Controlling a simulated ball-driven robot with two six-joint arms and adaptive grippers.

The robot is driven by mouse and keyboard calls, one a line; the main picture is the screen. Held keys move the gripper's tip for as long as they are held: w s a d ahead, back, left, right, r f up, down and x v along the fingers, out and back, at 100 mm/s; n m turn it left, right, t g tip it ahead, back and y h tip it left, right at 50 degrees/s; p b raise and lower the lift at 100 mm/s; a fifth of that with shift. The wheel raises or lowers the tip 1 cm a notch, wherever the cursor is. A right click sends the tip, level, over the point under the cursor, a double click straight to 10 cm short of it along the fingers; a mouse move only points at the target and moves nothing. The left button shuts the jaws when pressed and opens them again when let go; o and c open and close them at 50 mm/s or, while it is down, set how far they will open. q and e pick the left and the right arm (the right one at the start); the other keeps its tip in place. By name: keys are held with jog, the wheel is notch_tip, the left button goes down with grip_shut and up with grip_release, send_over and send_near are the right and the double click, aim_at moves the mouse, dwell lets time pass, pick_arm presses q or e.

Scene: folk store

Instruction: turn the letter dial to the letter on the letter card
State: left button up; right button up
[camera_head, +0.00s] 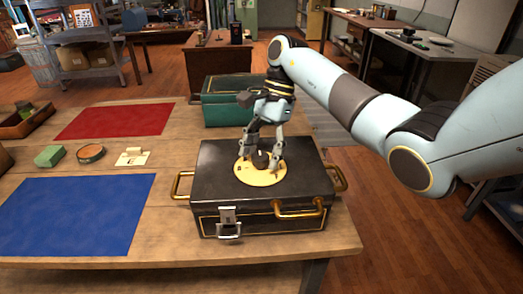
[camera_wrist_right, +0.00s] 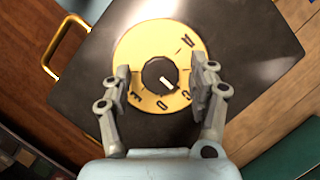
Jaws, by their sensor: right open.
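The letter dial is a yellow disc (camera_head: 262,178) on the lid of a black case (camera_head: 215,178). Its dark round knob (camera_head: 260,159) has a white pointer mark. In the wrist view the knob (camera_wrist_right: 158,73) points to the lower right of the picture, about toward the C. An A, a D and an E also show; a finger covers part of the disc. The letter card (camera_head: 132,158) stands on the table left of the case and appears to read E. My right gripper (camera_head: 262,162) is open above the dial, its fingers (camera_wrist_right: 160,78) on either side of the knob, apart from it.
The case has brass handles (camera_head: 298,210) and a front latch (camera_head: 228,222). A green box (camera_head: 225,108) stands behind it. A green block (camera_head: 49,155), a round tin (camera_head: 90,153), a blue mat (camera_head: 70,215) and a red mat (camera_head: 115,120) lie left.

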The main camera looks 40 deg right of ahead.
jog(key=c, duration=1.1)
jog(key=m+t+b, duration=0.1)
jog(key=m, duration=0.3)
jog(key=shift+s+m+t+b, duration=0.1)
jog(key=shift+m+t+b, duration=0.2)
jog(key=shift+t, duration=0.1)
jog(key=m+t, duration=0.1)
jog(key=m, duration=0.1)
jog(key=m+b, duration=0.1)
jog(key=m, duration=0.1)
jog(key=shift+m+t+h, duration=0.3)
jog(key=shift+t, duration=0.1)
jog(key=m+t+h, duration=0.1)
jog(key=m, duration=0.2)
jog(key=shift+s+a+m, duration=0.1)
jog(key=shift+m, duration=0.2)
jog(key=shift+c, duration=0.2)
jog(key=m, duration=0.2)
jog(key=m+h, duration=0.1)
jog(key=m, duration=0.1)
jog(key=shift+m+t+h, duration=0.3)
jog(key=shift+m+t, duration=0.1)
